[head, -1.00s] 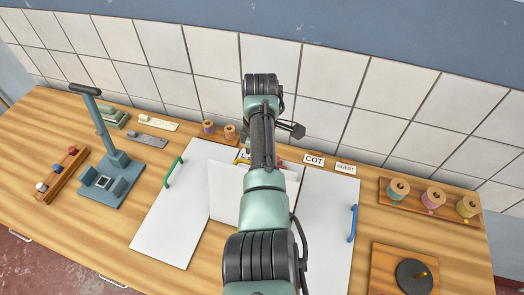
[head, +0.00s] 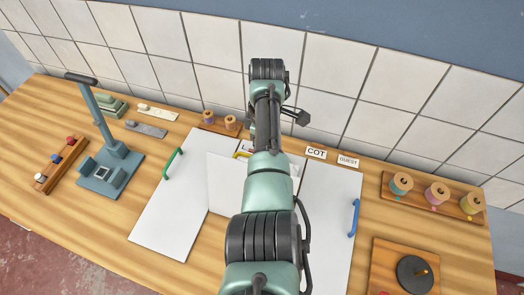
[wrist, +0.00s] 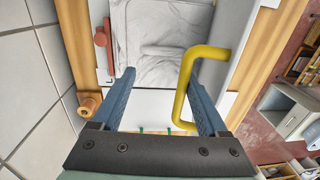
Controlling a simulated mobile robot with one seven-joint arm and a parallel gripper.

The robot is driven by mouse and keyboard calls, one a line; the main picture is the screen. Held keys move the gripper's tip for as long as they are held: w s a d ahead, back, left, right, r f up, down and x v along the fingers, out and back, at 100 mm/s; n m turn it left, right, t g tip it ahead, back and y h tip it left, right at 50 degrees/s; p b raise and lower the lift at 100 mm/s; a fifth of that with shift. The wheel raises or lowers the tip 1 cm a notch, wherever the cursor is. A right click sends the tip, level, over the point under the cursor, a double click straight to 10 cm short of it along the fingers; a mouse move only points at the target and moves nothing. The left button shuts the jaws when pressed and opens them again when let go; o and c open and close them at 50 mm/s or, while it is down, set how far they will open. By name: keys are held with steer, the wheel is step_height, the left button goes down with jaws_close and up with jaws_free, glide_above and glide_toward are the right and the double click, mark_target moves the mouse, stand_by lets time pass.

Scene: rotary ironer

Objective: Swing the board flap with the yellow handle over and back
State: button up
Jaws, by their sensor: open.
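The yellow handle (wrist: 184,88) is a bent bar on the pale board flap (wrist: 240,45) in the wrist view. My gripper (wrist: 165,75) is open, with its two blue fingers apart. The handle lies toward the right finger, its upper bend overlapping that fingertip; I cannot tell whether they touch. In the head view my arm hides the gripper and most of the handle. A white panel (head: 222,185) stands out in the middle of the board there, partly hidden by my arm.
White side panels carry a green handle (head: 173,163) and a blue handle (head: 354,218). A red handle (wrist: 102,40) and crumpled white cloth (wrist: 165,30) show in the wrist view. A press-like stand (head: 110,165) is left, a spool rack (head: 432,196) right. The tiled wall (head: 340,80) is behind.

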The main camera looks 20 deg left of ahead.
steer(key=shift+w+d+r, duration=0.1)
steer(key=shift+w+r, duration=0.05)
steer(key=shift+w, duration=0.2)
stand_by(0.5)
step_height(320, 180, up, 13)
steer(key=p, duration=0.1)
steer(key=shift+w, duration=0.2)
steer(key=shift+f, duration=0.2)
stand_by(0.4)
